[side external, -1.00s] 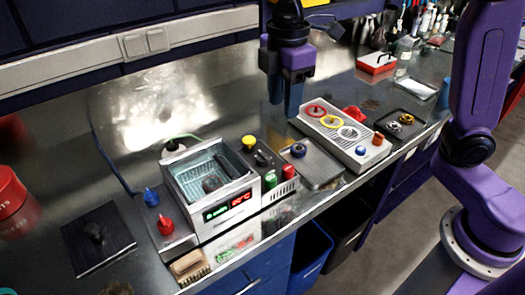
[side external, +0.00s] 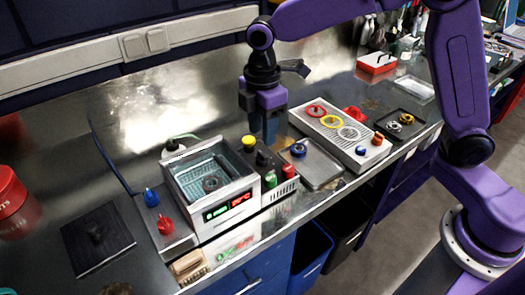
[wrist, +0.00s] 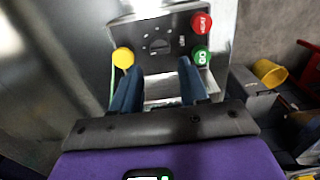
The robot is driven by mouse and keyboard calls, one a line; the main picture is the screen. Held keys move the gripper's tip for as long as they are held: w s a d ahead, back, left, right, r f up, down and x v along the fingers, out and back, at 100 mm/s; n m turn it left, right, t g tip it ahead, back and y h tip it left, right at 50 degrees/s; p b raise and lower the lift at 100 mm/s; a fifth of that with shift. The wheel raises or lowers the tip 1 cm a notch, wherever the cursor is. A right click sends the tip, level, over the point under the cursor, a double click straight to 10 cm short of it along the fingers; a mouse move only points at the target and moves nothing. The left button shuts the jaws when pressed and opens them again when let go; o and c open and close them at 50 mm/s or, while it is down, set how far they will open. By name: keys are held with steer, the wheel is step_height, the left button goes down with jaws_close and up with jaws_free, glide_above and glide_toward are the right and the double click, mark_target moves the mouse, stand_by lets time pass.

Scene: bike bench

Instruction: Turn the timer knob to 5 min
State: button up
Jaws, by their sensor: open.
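The timer knob (wrist: 159,45) is a dark round dial on a grey control box, with small pale marks around it in the wrist view. In the side view the knob (side external: 262,158) shows on the dark box (side external: 276,189), partly shaded below my gripper. My gripper (side external: 265,142) is open, pointing down just above and behind the box. In the wrist view the fingers (wrist: 159,72) are apart with nothing between them, and the knob appears just beyond their tips. The dial's setting is too small to read.
The box also carries a yellow button (side external: 249,142), a green button (side external: 271,179) and a red button (side external: 288,171). A bath with a lit display (side external: 229,207) stands close on the left. A grey tray (side external: 318,170) lies on the right.

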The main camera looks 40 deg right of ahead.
mark_target(262, 154)
step_height(262, 154, down, 7)
steer(key=shift+f, duration=0.1)
stand_by(0.4)
steer(key=c, duration=0.8)
